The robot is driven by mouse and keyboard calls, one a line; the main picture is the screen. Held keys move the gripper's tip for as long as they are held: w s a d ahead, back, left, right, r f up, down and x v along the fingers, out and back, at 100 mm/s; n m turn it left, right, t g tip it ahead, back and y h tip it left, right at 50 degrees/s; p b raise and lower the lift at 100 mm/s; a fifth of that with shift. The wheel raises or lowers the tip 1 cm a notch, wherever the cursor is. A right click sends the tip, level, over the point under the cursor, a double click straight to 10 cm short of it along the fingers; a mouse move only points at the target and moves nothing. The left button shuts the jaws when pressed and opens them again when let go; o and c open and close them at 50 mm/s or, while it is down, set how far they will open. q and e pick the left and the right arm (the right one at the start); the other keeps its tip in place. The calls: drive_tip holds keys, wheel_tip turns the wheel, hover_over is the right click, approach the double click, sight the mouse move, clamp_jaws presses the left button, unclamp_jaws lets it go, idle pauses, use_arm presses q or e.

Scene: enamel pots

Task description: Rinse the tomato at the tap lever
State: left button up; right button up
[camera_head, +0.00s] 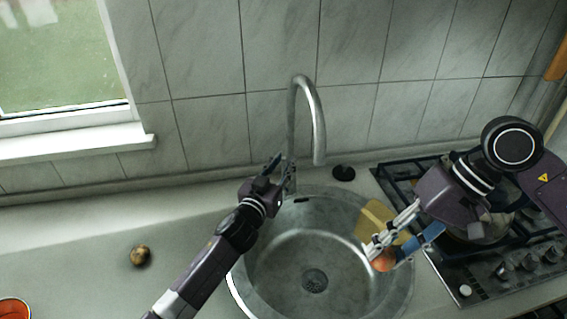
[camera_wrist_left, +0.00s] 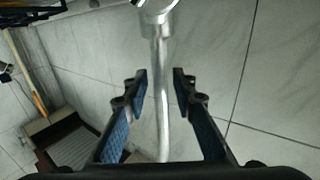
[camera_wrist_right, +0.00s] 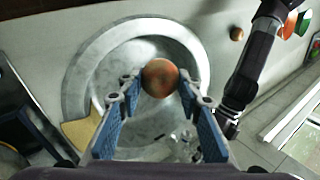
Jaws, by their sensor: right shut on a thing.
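The tomato (camera_head: 383,261) is orange-red and round. My right gripper (camera_head: 379,249) is shut on it above the right side of the sink basin. In the right wrist view the tomato (camera_wrist_right: 160,78) sits between the fingertips (camera_wrist_right: 158,82), with the basin behind it. The metal tap (camera_head: 318,120) arches up behind the sink. My left gripper (camera_head: 275,172) is beside the tap's lower part, where the lever is hard to make out. In the left wrist view its fingers (camera_wrist_left: 161,73) are apart, with the tap's pipe (camera_wrist_left: 162,110) showing between them. No water stream shows.
The round steel sink (camera_head: 250,291) lies below both arms. A yellow flat thing (camera_head: 377,216) is at its right rim. The gas hob (camera_head: 490,277) is at the right. A brown round thing (camera_head: 141,255) and an orange container (camera_head: 14,309) stand on the left counter, otherwise clear.

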use_arm(q)
drive_tip(key=shift+c, duration=0.4)
clamp_jaws()
drive_tip(key=shift+f, duration=0.1)
use_arm(e)
drive_tip(key=shift+f, duration=0.15)
